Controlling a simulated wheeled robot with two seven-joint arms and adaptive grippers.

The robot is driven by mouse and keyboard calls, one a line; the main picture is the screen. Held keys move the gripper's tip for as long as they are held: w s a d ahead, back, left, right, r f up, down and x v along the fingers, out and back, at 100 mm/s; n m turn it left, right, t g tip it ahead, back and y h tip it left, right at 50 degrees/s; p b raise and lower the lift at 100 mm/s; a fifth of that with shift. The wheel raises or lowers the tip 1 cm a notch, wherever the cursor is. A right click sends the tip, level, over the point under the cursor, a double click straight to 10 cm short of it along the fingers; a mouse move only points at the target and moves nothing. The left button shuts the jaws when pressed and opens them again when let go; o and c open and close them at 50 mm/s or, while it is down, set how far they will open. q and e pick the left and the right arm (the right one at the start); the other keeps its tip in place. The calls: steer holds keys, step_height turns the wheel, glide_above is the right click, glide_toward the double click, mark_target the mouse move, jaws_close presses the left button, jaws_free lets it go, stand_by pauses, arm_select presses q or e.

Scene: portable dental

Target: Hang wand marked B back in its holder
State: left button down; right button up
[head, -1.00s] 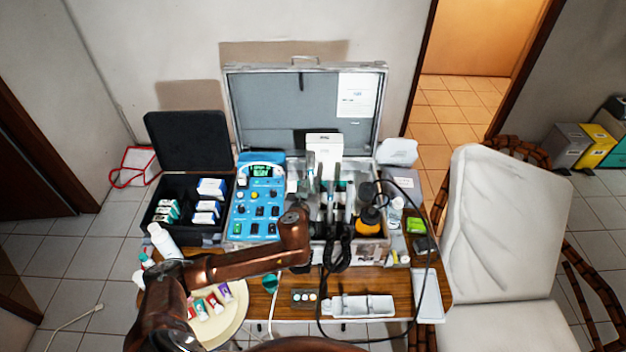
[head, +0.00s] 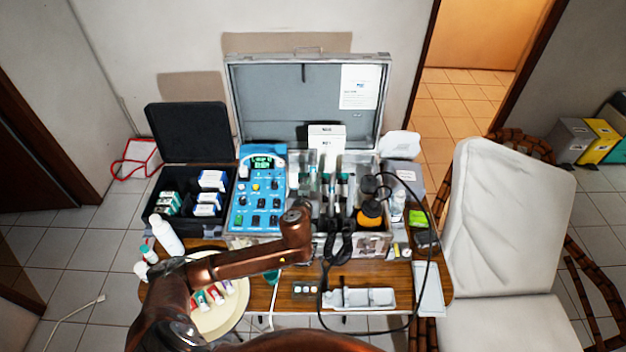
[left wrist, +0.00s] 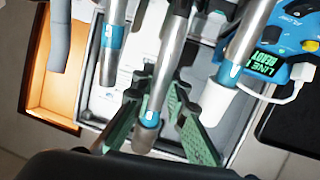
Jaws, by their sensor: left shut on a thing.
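My left gripper (head: 337,216) reaches in from the front of the open silver case. In the left wrist view its green-padded fingers (left wrist: 157,120) are closed around a metal wand (left wrist: 172,62) with a blue band. I cannot read a B on it. Two similar wands are beside it in that view: one to the left (left wrist: 113,42) and one with a white end to the right (left wrist: 244,50). The holder is hard to make out behind the wands and my gripper, so I cannot tell whether the held wand is seated. My right gripper is out of view.
The blue control unit (head: 258,195) stands left of the wands, with a black box (head: 187,226) farther left. An orange-capped bottle (head: 371,215) stands to the right. A black cable (head: 428,275) loops over the table's right side. A tray (head: 380,298) lies in front.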

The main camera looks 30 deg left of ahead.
arm_select(q)
steer(key=shift+f, duration=0.15)
stand_by(0.3)
steer(key=shift+f, duration=0.1)
steer(key=shift+s+d+f+b, duration=0.1)
steer(key=shift+s+f+b, duration=0.15)
steer(key=shift+f, duration=0.35)
steer(key=shift+s+d+f+b, duration=0.1)
steer(key=shift+s+f+b, duration=0.2)
steer(key=shift+f, duration=0.35)
steer(key=shift+s+d+f+b, duration=0.1)
steer(key=shift+f+b, duration=0.25)
steer(key=shift+f, duration=0.25)
steer(key=shift+f, duration=0.1)
steer(key=shift+s+d+f+b, duration=0.1)
steer(key=shift+s+f+b, duration=0.25)
steer(key=shift+f, duration=0.3)
steer(key=shift+s+d+f+b, duration=0.1)
steer(key=shift+f+b, duration=0.35)
steer(key=shift+f, duration=0.15)
steer(key=c, duration=1.8)
jaws_free()
steer(key=shift+c, duration=0.2)
